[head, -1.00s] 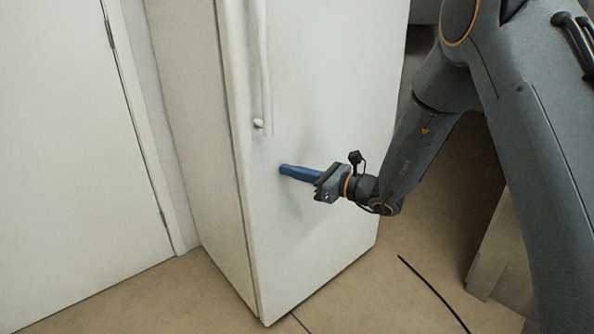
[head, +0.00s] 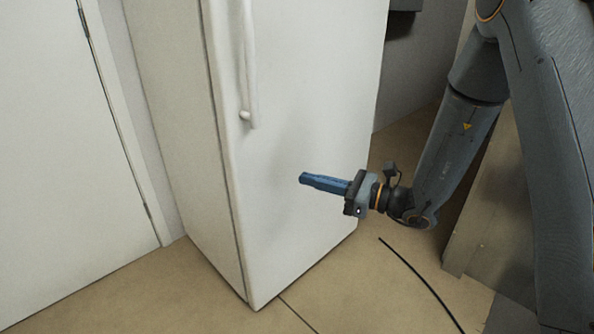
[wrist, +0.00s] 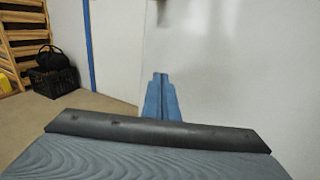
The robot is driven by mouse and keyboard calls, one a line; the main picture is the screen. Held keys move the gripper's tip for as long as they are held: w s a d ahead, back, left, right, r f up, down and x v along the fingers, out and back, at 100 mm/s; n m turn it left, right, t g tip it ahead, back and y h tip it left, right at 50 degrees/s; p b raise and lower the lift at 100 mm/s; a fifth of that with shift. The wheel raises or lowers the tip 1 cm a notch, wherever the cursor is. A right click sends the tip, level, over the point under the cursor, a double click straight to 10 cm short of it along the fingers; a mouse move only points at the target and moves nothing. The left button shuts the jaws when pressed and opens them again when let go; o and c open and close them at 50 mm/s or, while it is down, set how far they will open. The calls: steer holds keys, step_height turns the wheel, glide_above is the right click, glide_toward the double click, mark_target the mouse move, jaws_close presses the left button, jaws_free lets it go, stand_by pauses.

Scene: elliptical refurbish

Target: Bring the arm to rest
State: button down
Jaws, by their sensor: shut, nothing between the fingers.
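My gripper (head: 304,179) has blue fingers that are shut with nothing between them. In the head view it points left, in front of the lower part of a white fridge door. The fingers also show in the wrist view (wrist: 160,78), pressed together and pointing away from the camera. My arm reaches in from the right side of the head view, bent at the elbow and wrist.
The white fridge (head: 290,120) stands closed, with a long vertical handle (head: 249,65). A white door (head: 70,170) is on the left. A black cable (head: 420,280) lies on the tan floor. The wrist view shows a black crate (wrist: 54,80) beside wooden slats (wrist: 22,40).

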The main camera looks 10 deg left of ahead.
steer(key=s+r+n+g+h, duration=0.25)
steer(key=s+n+g, duration=0.3)
steer(key=s, duration=0.55)
steer(key=s+r+n+g+h, duration=0.1)
steer(key=s+n+g+h, duration=0.3)
steer(key=s+n, duration=0.45)
steer(key=s+d+n+h, duration=0.6)
steer(key=s+d+h, duration=0.1)
steer(key=s+d, duration=0.15)
steer(key=d+r+n+t+h+p, duration=0.1)
steer(key=d+r+t+h+p, duration=0.3)
steer(key=d+r+p, duration=1)
steer(key=d+t+p, duration=0.1)
steer(key=d+p, duration=0.3)
steer(key=p, duration=0.4)
steer(key=shift+w+r, duration=0.25)
steer(key=shift+r, duration=0.1)
